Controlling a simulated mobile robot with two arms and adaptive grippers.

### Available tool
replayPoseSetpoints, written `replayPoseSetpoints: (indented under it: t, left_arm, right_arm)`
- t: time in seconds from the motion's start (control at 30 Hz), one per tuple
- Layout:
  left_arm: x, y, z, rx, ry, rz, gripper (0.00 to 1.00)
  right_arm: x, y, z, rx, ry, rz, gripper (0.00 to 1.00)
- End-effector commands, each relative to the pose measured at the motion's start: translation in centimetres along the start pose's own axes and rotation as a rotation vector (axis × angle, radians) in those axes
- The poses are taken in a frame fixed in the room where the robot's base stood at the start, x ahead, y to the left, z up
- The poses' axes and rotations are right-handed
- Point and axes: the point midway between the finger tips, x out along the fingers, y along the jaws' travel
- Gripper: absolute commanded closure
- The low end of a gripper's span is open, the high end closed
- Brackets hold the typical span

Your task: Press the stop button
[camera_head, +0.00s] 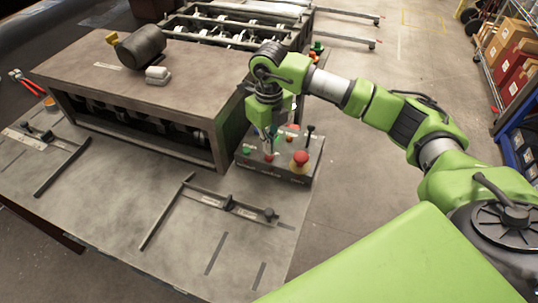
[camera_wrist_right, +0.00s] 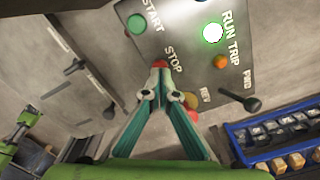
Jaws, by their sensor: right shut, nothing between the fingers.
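The grey control box (camera_head: 287,178) stands at the machine's front right corner. In the right wrist view its panel (camera_wrist_right: 178,28) carries a green START button (camera_wrist_right: 136,24) and a red STOP button (camera_wrist_right: 160,64). My right gripper (camera_wrist_right: 160,92) is shut and empty, with its fingertips at the lower edge of the STOP button, which they partly hide. Whether they touch it I cannot tell. In the head view the right gripper (camera_head: 269,141) points down over the box, just above the small red button (camera_head: 268,156). My left gripper is not in view.
A large red mushroom button (camera_head: 300,160) and a black lever (camera_head: 310,133) stand beside the gripper on the box. The RUN lamp (camera_wrist_right: 212,33) glows white-green; an orange TRIP lamp (camera_wrist_right: 220,61) is near it. The forming machine (camera_head: 180,107) rises to the left.

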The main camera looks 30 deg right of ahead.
Motion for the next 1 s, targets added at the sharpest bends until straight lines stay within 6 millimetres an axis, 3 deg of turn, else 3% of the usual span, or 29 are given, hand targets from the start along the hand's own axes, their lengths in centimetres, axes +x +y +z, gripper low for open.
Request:
replayPoseSetpoints:
  t: [1.0]
  left_arm:
    - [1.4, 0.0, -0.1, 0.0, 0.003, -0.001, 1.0]
  right_arm:
    - [1.7, 0.0, 0.0, 0.0, 0.0, 0.0, 1.0]
